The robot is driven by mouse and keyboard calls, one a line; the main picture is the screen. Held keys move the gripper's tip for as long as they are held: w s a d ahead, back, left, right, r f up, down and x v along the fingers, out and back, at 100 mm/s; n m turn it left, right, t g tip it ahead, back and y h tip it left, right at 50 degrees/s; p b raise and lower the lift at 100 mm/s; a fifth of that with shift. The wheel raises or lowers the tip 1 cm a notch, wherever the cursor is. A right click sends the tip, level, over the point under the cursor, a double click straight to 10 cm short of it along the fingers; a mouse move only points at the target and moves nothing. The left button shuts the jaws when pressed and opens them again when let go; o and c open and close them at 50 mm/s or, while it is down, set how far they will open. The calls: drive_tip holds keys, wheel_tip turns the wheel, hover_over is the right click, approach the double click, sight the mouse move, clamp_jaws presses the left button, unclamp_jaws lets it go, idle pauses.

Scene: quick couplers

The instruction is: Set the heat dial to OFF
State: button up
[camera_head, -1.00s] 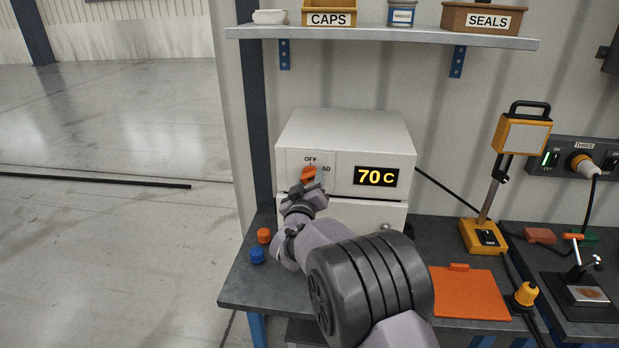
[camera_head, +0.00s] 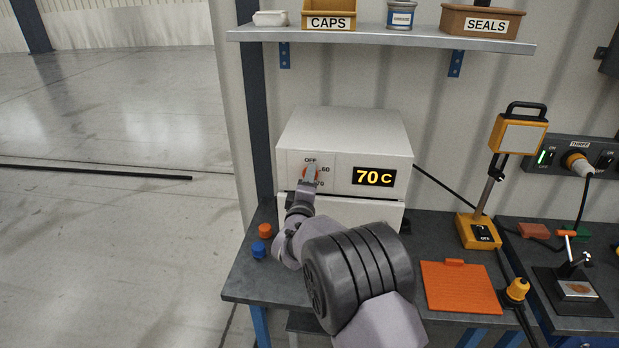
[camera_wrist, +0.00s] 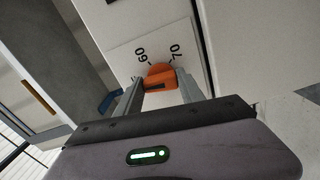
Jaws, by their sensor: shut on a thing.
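The heat dial (camera_wrist: 160,74) is an orange knob on the white front plate of a white heater box (camera_head: 345,135). OFF is printed above the dial, with 60 and 70 to its right in the head view. The display (camera_head: 374,177) reads 70 C. My gripper (camera_wrist: 161,85) is shut on the dial, one finger on each side. In the head view my gripper (camera_head: 308,180) covers most of the dial, with only a little orange showing. I cannot tell exactly which mark the dial points to.
An orange cap (camera_head: 265,231) and a blue cap (camera_head: 259,249) stand on the grey bench at left. A shelf (camera_head: 400,39) with bins hangs above. A yellow lamp (camera_head: 484,230) and an orange mat (camera_head: 460,288) are at right.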

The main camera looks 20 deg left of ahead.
drive_tip(key=shift+n, duration=0.7)
drive_tip(key=shift+n+p, duration=0.3)
drive_tip(key=o, duration=1.4)
drive_tip(key=shift+c, duration=0.2)
drive_tip(key=shift+s, duration=0.1)
drive_tip(key=v, duration=1.7)
drive_tip(key=shift+s, duration=0.15)
drive_tip(key=shift+a, duration=0.1)
